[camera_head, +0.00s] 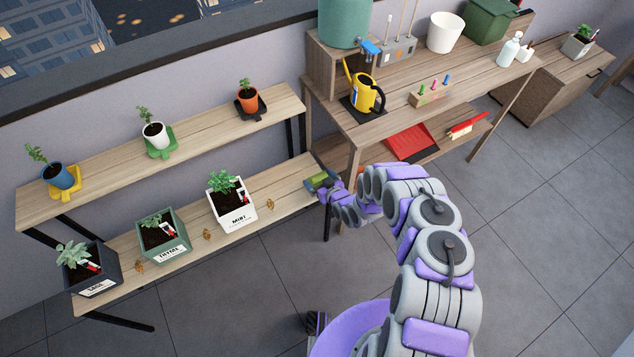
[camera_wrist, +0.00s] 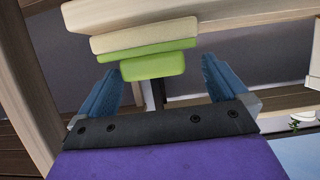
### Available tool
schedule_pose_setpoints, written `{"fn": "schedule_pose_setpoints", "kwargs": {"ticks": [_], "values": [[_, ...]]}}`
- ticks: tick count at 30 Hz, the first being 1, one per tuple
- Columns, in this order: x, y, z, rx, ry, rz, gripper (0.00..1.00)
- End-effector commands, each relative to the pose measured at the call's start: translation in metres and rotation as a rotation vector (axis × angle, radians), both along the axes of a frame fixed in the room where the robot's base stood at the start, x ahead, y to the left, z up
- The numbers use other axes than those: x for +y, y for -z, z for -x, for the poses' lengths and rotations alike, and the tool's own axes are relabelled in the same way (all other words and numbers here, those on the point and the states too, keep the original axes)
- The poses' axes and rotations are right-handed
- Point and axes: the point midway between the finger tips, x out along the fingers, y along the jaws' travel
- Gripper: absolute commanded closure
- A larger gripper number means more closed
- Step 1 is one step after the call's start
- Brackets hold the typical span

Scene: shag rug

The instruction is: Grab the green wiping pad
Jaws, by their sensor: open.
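The green wiping pad (camera_head: 319,180) lies at the right end of the lower plant shelf (camera_head: 285,187). In the wrist view the pad (camera_wrist: 153,66) shows a bright green block and a thin green layer, with a cream layer against them. My gripper (camera_head: 327,193) is at that shelf end, right by the pad. In the wrist view my gripper (camera_wrist: 160,77) is open, its blue fingers apart to the left and right of the green block. Whether either finger touches the pad cannot be told.
Planters labelled mint (camera_head: 236,213) and thyme (camera_head: 163,246) stand on the lower shelf, left of the pad. A workbench (camera_head: 400,118) stands to the right, with a yellow watering can (camera_head: 366,94) on top and a red dustpan (camera_head: 412,142) below. The tiled floor at right is clear.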

Motion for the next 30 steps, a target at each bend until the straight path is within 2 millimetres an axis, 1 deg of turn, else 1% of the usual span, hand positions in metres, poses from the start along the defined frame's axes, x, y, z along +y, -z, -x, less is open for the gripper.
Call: {"fn": "schedule_pose_setpoints", "kwargs": {"ticks": [1, 6, 13, 14, 27, 30], "values": [[0.002, 0.005, -0.005, 0.0, 0.0, -0.001, 0.0], [0.008, 0.009, -0.018, -0.002, 0.001, -0.002, 0.0], [0.012, 0.01, -0.019, 0.001, 0.001, 0.002, 0.0], [0.012, 0.01, -0.019, 0.001, 0.0, 0.004, 0.02], [0.011, 0.013, -0.017, 0.008, 0.0, 0.003, 0.44], [0.01, 0.013, -0.017, 0.009, 0.001, 0.003, 0.46]]}}
